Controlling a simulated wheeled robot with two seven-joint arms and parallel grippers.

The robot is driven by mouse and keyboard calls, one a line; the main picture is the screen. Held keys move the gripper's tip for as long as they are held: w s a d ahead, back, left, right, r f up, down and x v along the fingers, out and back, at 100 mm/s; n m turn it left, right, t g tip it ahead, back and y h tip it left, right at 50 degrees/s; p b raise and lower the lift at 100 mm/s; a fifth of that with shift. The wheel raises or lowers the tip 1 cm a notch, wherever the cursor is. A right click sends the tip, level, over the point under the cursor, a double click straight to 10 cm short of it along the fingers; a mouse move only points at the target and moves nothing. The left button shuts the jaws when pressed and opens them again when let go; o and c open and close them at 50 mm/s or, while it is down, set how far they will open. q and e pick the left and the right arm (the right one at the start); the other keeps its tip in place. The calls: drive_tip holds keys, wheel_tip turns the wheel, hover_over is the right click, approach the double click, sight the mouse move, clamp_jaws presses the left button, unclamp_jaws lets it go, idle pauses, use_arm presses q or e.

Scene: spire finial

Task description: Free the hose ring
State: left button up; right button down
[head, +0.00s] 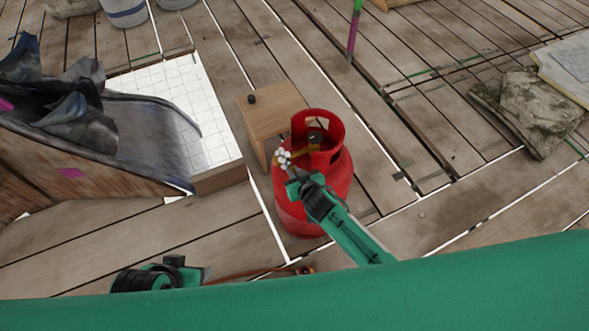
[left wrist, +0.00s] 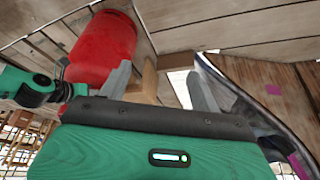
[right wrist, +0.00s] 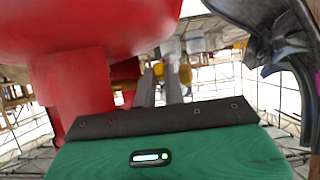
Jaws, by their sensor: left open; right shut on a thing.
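A red gas cylinder (head: 288,205) stands upright on the deck, with brass fittings (head: 318,150) inside its open collar. My right gripper (head: 289,168) reaches to the left side of the collar. It is shut on a small pale, knobbly piece (head: 283,156), possibly the hose ring; the fingers hide much of it. In the right wrist view a brass part (right wrist: 185,74) lies just right of the nearly closed fingers. My left gripper (left wrist: 160,86) is open and empty, pointing toward the cylinder (left wrist: 103,48). An orange-brown hose (head: 245,274) with a brass end lies low in the head view.
A wooden block (head: 270,108) with a black knob stands behind the cylinder. A white gridded panel (head: 205,120) and a dark sheet-covered wooden piece (head: 150,125) lie left. A stone (head: 530,108) lies right. The deck right of the cylinder is mostly clear.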

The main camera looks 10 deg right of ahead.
drive_tip(key=shift+r, duration=0.3)
drive_tip(key=g+p, duration=0.1)
drive_tip(key=p, duration=0.3)
drive_tip(key=shift+r+p, duration=0.3)
use_arm(q)
wheel_tip(320, 180, down, 12)
drive_tip(key=g+p, duration=0.1)
drive_tip(key=g, duration=0.1)
drive_tip(key=shift+w, duration=0.15)
use_arm(e)
drive_tip(key=shift+g, duration=0.3)
use_arm(q)
drive_tip(key=shift+a+f, duration=0.1)
use_arm(e)
drive_tip(key=c, duration=1.5)
unclamp_jaws()
drive_tip(key=shift+f, duration=0.1)
